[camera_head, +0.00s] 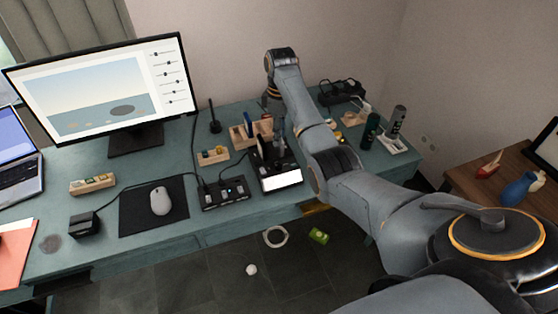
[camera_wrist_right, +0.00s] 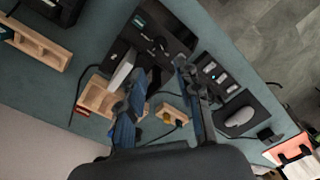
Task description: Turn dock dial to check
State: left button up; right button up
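A black dock (camera_wrist_right: 150,28) lies on the desk, with a dark round dial (camera_wrist_right: 158,46) on its top face in the right wrist view. In the head view the dock (camera_head: 266,183) has a bright white panel at its front, and my right gripper largely hides its top. My right gripper (camera_head: 270,149) points down over the dock's back. In the right wrist view its two fingers (camera_wrist_right: 160,73) are apart with nothing held between them. The dial lies beyond the fingertips, and no contact with it shows. The dial's setting is too small to read. My left gripper is not in view.
A black button box (camera_head: 224,193) sits left of the dock, with a mouse (camera_head: 160,201) on a dark mat farther left. Wooden holders (camera_head: 213,156) stand close behind. A monitor (camera_head: 105,88) stands at the back left. Bottles (camera_head: 370,131) and a power strip (camera_head: 341,92) are to the right.

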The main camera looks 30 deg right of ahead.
aim_at(279, 165)
jog(key=f, duration=1.1)
jog(key=shift+s+a+f, duration=0.2)
jog(key=shift+f, duration=0.05)
jog(key=shift+c, duration=0.4)
grip_shut()
